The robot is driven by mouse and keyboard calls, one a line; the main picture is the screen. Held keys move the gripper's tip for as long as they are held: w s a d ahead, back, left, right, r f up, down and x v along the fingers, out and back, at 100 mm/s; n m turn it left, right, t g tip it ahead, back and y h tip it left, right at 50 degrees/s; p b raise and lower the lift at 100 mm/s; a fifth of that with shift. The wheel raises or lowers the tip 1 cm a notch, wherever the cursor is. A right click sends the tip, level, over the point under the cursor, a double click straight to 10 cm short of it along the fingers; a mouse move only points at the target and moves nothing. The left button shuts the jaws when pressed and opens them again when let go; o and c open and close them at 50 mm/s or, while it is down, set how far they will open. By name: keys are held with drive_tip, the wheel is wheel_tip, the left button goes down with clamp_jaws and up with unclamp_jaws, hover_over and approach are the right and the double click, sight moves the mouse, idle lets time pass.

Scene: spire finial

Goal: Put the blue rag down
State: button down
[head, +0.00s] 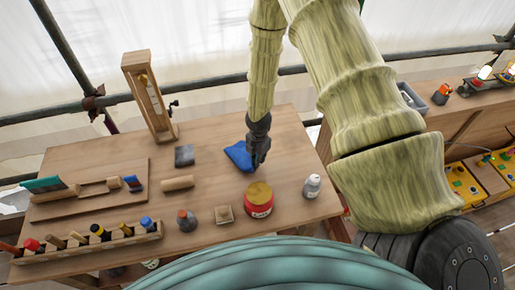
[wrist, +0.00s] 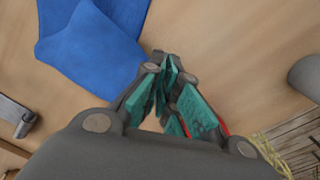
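The blue rag (head: 239,156) lies crumpled on the wooden workbench, right of the middle. In the wrist view, the rag (wrist: 88,40) is spread at the upper left, beside the fingers. My gripper (head: 258,160) points down at the rag's right edge in the head view. In the wrist view, my gripper (wrist: 174,72) has teal finger pads whose tips are close together, with bare wood showing around them. No rag shows between the pads. Whether the tips meet or leave a small gap is unclear.
A red jar with a yellow lid (head: 259,200) and a white bottle (head: 312,186) stand in front of the gripper. A wooden cylinder (head: 178,183) and a dark block (head: 184,156) lie left of the rag. A tall wooden frame (head: 150,98) stands behind.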

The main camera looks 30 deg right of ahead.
drive_tip(key=shift+s+a+f, duration=0.45)
drive_tip(key=shift+s+f, duration=0.3)
drive_tip(key=shift+s, duration=0.05)
drive_tip(key=c, duration=1.2)
unclamp_jaws()
drive_tip(key=shift+c, duration=0.2)
